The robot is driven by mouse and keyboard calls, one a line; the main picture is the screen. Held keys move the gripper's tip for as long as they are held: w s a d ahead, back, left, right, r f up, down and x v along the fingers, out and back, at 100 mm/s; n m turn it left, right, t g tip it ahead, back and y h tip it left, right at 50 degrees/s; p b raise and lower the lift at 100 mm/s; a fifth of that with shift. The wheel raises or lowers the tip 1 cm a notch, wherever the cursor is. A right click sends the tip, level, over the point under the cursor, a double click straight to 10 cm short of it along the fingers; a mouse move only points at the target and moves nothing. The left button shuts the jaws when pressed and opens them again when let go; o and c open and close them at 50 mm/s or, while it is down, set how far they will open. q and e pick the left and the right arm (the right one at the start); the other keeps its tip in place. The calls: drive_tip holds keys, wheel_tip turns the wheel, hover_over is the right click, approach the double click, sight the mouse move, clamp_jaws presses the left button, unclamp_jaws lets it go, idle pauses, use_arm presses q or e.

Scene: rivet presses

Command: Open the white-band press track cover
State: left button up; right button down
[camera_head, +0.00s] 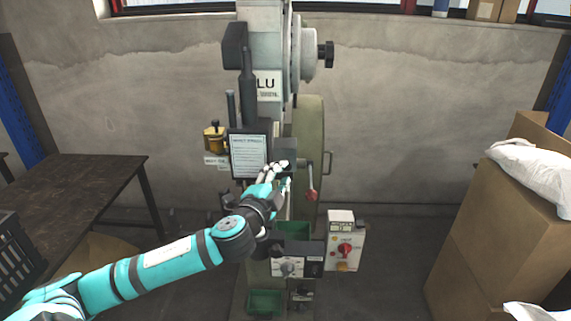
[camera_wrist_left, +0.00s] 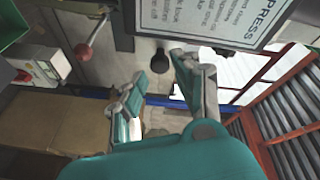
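The press (camera_head: 265,45) stands in the middle of the head view, with a pale upper body and a label reading "LU". A grey box-like part (camera_head: 287,150) sits beside the instruction sign (camera_head: 248,156); I cannot tell whether it is the track cover. My left gripper (camera_head: 279,168) is in front of the press, just below this part. In the left wrist view its two fingers (camera_wrist_left: 158,85) are apart, and a dark round knob (camera_wrist_left: 160,62) shows beyond and between their tips. I see no contact with it. My right gripper is not in view.
A red-ended lever (camera_head: 311,194) hangs just right of the gripper, with a green round guard (camera_head: 308,125) behind. A control box (camera_head: 344,247) is lower right. Cardboard boxes (camera_head: 490,245) stand at the right and a dark table (camera_head: 80,195) at the left.

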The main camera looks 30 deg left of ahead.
sight(287, 168)
use_arm(q)
drive_tip(key=shift+p+x, duration=0.35)
drive_tip(key=shift+x, duration=1.5)
clamp_jaws()
